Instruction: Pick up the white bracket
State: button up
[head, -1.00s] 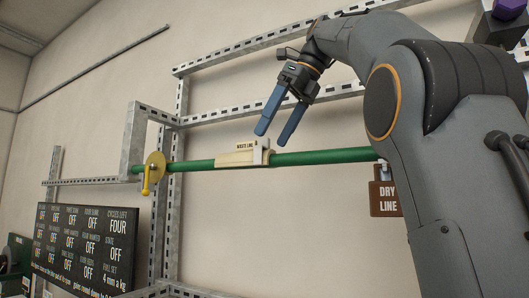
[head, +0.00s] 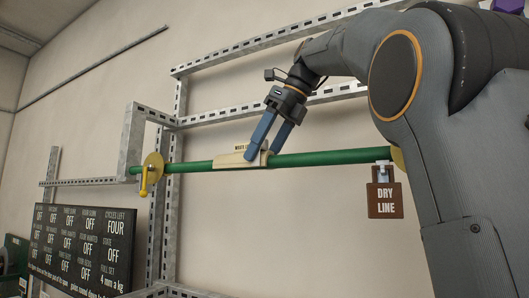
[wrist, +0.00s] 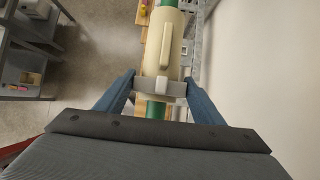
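The white bracket (wrist: 163,87) sits across the green pipe (head: 325,157), at the end of a cream sleeve (head: 232,161) in the wrist view. In the head view my fingers mostly hide it. My gripper (head: 262,153) is at the pipe, its two blue fingers on opposite sides of the bracket. In the wrist view the fingertips lie close to the bracket's two ends; I cannot tell whether they touch. The fingers look spread, not clamped.
A yellow valve handle (head: 146,178) is at the pipe's left end. A brown "DRY LINE" tag (head: 385,198) hangs to the right. Slotted metal rails (head: 215,116) frame the pipe. A dark status board (head: 80,247) stands lower left.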

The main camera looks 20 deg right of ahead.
jog(key=c, duration=0.5)
jog(key=shift+r, duration=0.15)
